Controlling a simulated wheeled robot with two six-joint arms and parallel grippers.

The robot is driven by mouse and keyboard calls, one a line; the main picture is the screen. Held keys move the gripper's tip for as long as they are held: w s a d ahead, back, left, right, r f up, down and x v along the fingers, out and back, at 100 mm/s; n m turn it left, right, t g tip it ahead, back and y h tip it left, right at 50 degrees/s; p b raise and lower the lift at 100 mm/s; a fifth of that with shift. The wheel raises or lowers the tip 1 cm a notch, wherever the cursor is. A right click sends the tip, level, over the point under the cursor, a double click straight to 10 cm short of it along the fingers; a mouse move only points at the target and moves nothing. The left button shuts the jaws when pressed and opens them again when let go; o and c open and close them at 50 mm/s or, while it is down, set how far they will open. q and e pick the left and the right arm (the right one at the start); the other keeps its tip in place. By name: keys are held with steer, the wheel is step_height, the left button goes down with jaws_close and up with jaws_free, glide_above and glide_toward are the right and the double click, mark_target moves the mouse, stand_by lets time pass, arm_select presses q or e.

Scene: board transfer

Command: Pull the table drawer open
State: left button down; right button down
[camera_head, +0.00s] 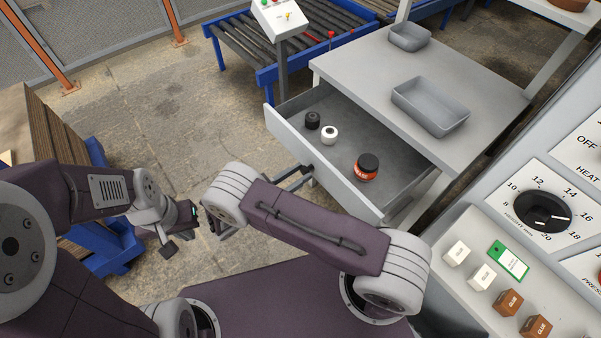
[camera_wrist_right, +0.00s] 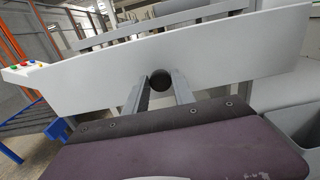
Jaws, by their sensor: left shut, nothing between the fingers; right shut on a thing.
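The table drawer (camera_head: 330,165) stands pulled out from under the grey table (camera_head: 440,70) in the head view. Inside it lie a dark round piece (camera_head: 312,120), a white round piece (camera_head: 329,135) and a jar with an orange label (camera_head: 367,167). In the right wrist view the drawer's pale front (camera_wrist_right: 80,84) fills the middle. My right gripper (camera_head: 306,176) is at the drawer front, its fingers shut on the dark round knob (camera_wrist_right: 159,79). My left gripper (camera_head: 168,247) hangs away from the drawer at the left, shut and empty.
Two grey bins (camera_head: 430,105) (camera_head: 409,37) sit on the table top. A control panel with a dial (camera_head: 542,210) is at the right. A roller conveyor (camera_head: 265,45) stands behind. Floor (camera_head: 200,130) left of the drawer is clear.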

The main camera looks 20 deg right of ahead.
arm_select(q)
steer(key=shift+s+a, duration=0.1)
steer(key=shift+a, duration=0.15)
arm_select(e)
steer(key=shift+s+a, duration=0.1)
steer(key=shift+a, duration=0.15)
steer(key=c, duration=1.1)
jaws_free()
steer(key=shift+o, duration=0.2)
